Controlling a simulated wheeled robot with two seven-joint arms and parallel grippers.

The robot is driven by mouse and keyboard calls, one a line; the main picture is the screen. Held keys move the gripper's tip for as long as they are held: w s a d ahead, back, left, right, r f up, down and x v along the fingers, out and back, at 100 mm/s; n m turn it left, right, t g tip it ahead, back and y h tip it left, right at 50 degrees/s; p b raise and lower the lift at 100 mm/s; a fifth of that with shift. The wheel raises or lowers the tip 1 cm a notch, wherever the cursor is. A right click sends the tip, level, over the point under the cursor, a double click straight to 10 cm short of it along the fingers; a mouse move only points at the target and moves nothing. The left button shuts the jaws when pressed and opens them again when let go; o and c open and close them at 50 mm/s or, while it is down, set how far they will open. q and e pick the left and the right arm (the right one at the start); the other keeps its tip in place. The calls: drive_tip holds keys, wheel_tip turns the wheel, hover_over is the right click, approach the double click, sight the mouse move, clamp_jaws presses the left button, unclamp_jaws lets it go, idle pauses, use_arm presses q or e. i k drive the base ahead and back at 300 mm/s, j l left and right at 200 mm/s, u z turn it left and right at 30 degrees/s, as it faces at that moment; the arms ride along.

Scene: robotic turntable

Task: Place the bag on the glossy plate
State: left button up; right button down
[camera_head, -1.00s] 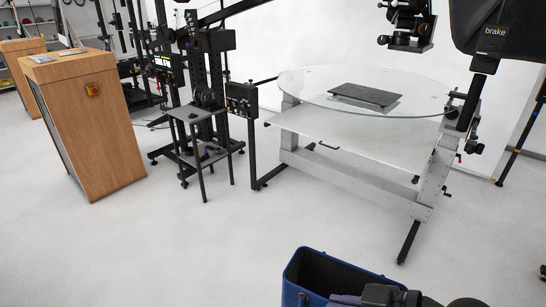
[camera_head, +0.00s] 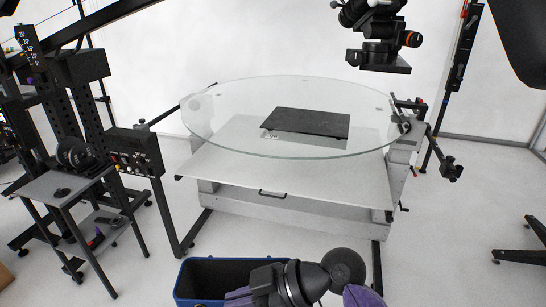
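A dark, flat plate (camera_head: 306,123) lies on the round glass top (camera_head: 218,125) of the turntable, in the middle of the picture. A dark blue, open-topped, box-shaped thing (camera_head: 222,273), which may be the bag, is at the bottom edge, in front of the table and apart from it. Its lower part is cut off by the picture edge. A black and purple arm of mine covers its right side. I cannot see fingertips of either gripper, so any hold on the blue thing is hidden.
A white lower shelf (camera_head: 235,170) lies under the glass. A camera head (camera_head: 380,45) hangs above the turntable's right side. A black control box (camera_head: 135,152) on a post and a small grey side table (camera_head: 62,185) stand left. Floor at lower right is mostly clear.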

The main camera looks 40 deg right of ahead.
sight(308, 121)
drive_tip(key=i+u, duration=0.25)
drive_tip(key=i, duration=0.4)
drive_tip(key=i+l+u, duration=0.2)
drive_tip(key=i, duration=0.45)
drive_tip(key=i+z, duration=0.2)
drive_tip(key=z, duration=0.25)
drive_tip(key=i+j+z, duration=0.15)
drive_tip(key=z, duration=0.3)
drive_tip(key=i+j+z, duration=0.15)
drive_tip(key=z, duration=0.3)
